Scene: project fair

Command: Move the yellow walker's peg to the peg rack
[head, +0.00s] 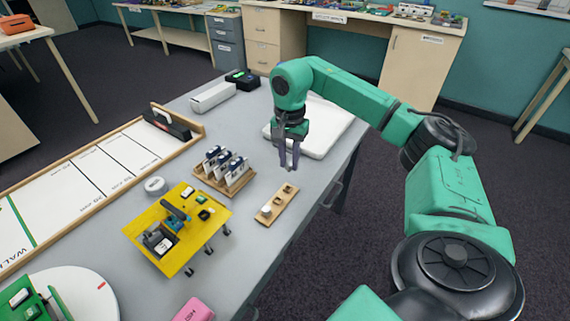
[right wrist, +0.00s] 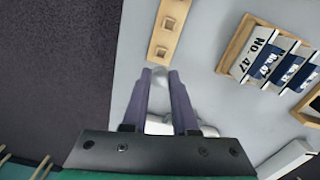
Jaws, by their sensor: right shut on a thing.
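The yellow walker (head: 206,233) is a yellow plate on short dark legs with small parts on top, standing near the front of the grey table. The peg rack (head: 276,205) is a narrow wooden strip to its right. A white peg (head: 266,210) sits at its near end, and two square holes toward the far end look empty. In the right wrist view the rack (right wrist: 168,34) is just beyond the fingertips. My right gripper (head: 289,163) points down, slightly beyond the rack's far end, shut on a small pale peg (right wrist: 159,73), mostly hidden. My left gripper is not in view.
A wooden holder with upright number cards (head: 238,187) stands left of the rack. A white tray (head: 335,128) lies behind my gripper. A round white piece (head: 155,185), a pink block (head: 193,311) and a white turntable (head: 85,283) are nearby. The table's right edge is close.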

